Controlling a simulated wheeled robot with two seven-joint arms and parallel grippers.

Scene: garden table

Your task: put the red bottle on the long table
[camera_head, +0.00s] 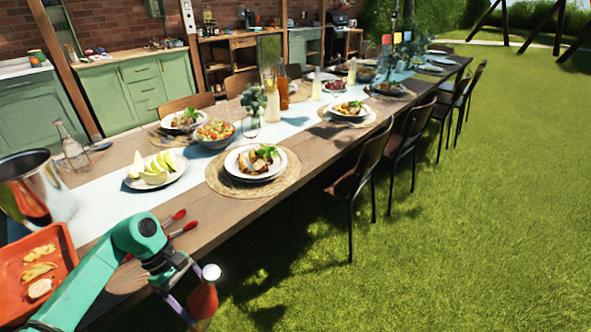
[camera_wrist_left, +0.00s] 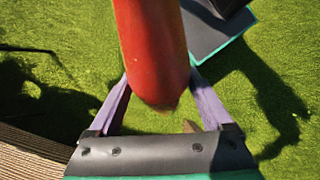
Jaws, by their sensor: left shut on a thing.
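The red bottle (camera_head: 203,299) has a white cap and is at the bottom of the head view, beside the near edge of the long table (camera_head: 232,222). My left gripper (camera_head: 186,304) is shut on it and holds it roughly upright, over the grass side. In the left wrist view the red bottle (camera_wrist_left: 155,50) stands between the two purple fingers of my left gripper (camera_wrist_left: 158,100), with grass behind it. The table edge shows at the lower left there. My right gripper is not in view.
A red tray with food (camera_head: 37,262), a metal bucket (camera_head: 32,188) and red-handled utensils (camera_head: 176,226) lie near my left arm. A plate of melon (camera_head: 156,172) and a set plate (camera_head: 255,161) stand further along. Bare wood shows along the near edge. Chairs (camera_head: 362,160) line the grass side.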

